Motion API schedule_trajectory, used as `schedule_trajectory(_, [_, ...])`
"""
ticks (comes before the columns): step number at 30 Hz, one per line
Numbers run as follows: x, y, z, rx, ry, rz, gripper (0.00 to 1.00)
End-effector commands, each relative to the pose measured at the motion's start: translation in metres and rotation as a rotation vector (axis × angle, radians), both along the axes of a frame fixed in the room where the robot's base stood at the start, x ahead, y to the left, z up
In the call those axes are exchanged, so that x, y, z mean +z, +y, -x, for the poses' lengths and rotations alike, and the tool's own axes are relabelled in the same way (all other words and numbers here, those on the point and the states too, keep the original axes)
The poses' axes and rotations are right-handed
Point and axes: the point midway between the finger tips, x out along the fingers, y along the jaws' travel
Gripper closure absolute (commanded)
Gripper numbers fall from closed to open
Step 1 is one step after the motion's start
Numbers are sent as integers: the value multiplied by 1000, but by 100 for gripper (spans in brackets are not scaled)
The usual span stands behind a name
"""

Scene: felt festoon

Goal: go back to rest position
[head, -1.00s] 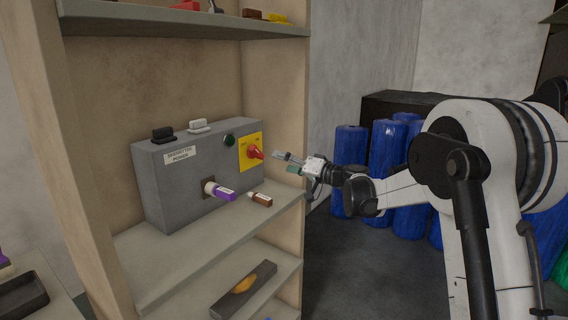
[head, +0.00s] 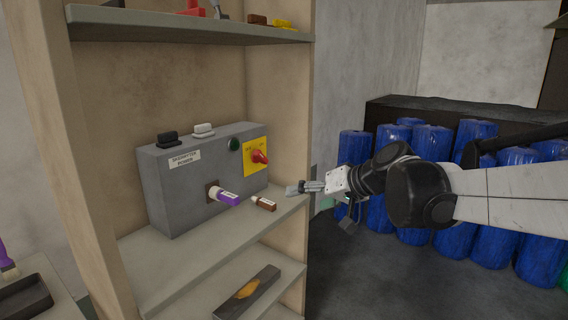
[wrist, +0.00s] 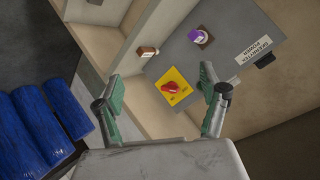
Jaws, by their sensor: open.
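My gripper (head: 308,187) is in front of the right edge of the shelf unit, pointing left toward a grey power box (head: 172,193). In the wrist view my gripper (wrist: 158,92) is open and empty, with its two green-sided fingers spread apart. A red rotary switch (head: 260,157) on a yellow plate (head: 250,168) sits on the right of the box. It also shows between the fingers in the wrist view (wrist: 171,87), apart from them. A purple plug (head: 226,198) is at the socket in the box front. A brown plug (head: 264,203) lies beside it on the shelf.
The shelf unit's right side panel (head: 297,110) stands close to my gripper. A dark tray (head: 246,292) with a yellow item lies on the lower shelf. Several blue rolls (head: 352,147) stand behind my arm. The dark floor (head: 345,285) in front of them is clear.

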Motion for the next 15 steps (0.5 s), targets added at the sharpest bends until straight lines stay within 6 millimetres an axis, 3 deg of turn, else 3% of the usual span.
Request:
schedule_trajectory(3, [-8,-13,41,-30,30,74,25])
schedule_trajectory(15, [-50,-70,166,-156,109,327,25])
